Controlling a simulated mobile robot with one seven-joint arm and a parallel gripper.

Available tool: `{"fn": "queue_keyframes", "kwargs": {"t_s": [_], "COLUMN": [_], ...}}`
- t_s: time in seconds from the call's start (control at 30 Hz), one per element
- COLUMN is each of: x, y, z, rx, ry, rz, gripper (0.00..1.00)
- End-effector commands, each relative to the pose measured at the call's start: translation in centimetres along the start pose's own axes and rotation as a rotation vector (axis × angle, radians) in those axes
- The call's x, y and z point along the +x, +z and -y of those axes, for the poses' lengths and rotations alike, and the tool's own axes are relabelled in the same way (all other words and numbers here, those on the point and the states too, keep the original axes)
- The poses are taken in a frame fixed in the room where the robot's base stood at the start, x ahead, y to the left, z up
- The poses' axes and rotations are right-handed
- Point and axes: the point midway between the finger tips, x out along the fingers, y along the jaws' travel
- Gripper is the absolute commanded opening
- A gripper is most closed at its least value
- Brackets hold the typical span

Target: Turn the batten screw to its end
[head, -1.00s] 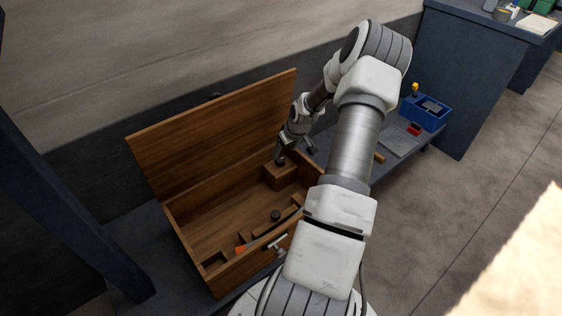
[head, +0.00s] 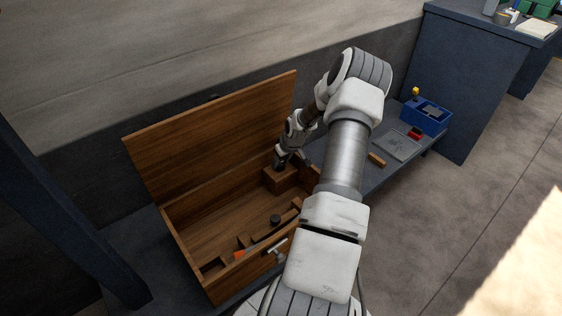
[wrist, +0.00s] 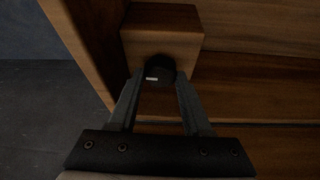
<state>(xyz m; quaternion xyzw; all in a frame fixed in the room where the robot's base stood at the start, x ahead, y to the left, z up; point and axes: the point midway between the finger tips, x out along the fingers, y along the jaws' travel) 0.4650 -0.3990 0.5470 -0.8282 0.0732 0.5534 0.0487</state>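A black round knob with a small white mark (wrist: 158,72) sits on the face of a wooden block (wrist: 160,28). I take it to be the batten screw's head. My gripper (wrist: 160,82) has one finger on each side of the knob, and both fingertips appear to touch it. In the head view my gripper (head: 281,164) is at the top of the same block (head: 280,179), in the far right corner of an open wooden chest (head: 222,281). The fingers and wrist mostly hide the knob there.
The chest's raised lid (head: 210,130) stands behind the arm. Inside lie another black knob (head: 275,220), a curved wooden piece (head: 268,236) and an orange item (head: 239,254). A blue bin (head: 426,115) and a grey tray (head: 398,144) stand right on the bench.

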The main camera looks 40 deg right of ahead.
Motion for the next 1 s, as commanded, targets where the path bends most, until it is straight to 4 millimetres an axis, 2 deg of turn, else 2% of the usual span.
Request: {"fn": "queue_keyframes", "kwargs": {"t_s": [0.03, 0.2, 0.37, 0.73, 1.0], "x": [-0.01, -0.01, 0.01, 0.07, 0.03], "y": [0.00, 0.01, 0.03, -0.04, 0.04], "z": [0.00, 0.00, 0.06, 0.26, 0.19], "rx": [0.000, 0.000, 0.016, 0.226, 0.266], "ry": [0.000, 0.000, 0.007, 0.095, 0.109], "rz": [0.000, 0.000, 0.002, 0.001, 0.001], "gripper": [0.27, 0.00, 0.00, 0.00, 0.00]}}
